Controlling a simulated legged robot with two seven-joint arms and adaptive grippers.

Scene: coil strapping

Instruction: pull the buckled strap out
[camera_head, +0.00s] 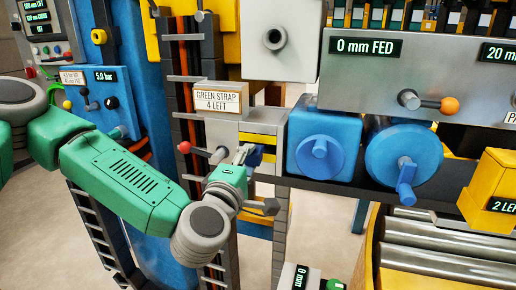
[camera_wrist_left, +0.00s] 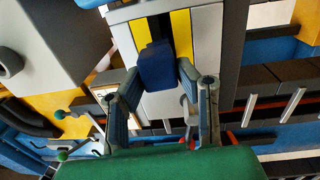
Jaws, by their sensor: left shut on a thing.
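My left gripper (camera_head: 247,156) comes in from the left in the head view and is at a grey box with a yellow-and-black striped face (camera_head: 262,142). It is shut on a small blue block (camera_wrist_left: 157,66) on that face. In the left wrist view the two fingers (camera_wrist_left: 159,78) stand on either side of the block. The block is mostly hidden by the gripper in the head view. I cannot make out a buckled strap in either view. My right gripper is not in view.
A sign reading "GREEN STRAP 4 LEFT" (camera_head: 218,98) is on the box's upper left. Two blue cranked housings (camera_head: 322,145) (camera_head: 405,160) stand to the right, under a grey panel showing "0 mm FED" (camera_head: 367,48). A red knob (camera_head: 185,147) sits left of the box.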

